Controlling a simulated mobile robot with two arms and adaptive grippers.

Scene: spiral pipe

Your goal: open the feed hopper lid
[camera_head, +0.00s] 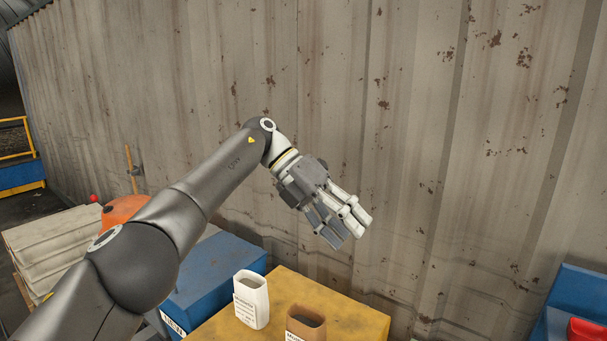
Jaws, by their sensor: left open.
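My left gripper (349,232) is open and empty, raised in front of the corrugated wall. It hangs above and behind the yellow surface, apart from everything below it. I cannot tell for certain which thing is the feed hopper or its lid. A blue box (215,272) with a white label stands at lower left, partly hidden by my left arm. A yellow box or table (290,291) stands to its right, its lower part out of frame. My right gripper is not in view.
A white container (251,299) and a brown container (305,324), both open-topped, stand on the yellow surface. Pale stacked sacks (48,246) and an orange rounded object (122,210) are at left. A blue bin (580,290) with a red item (587,330) is at lower right.

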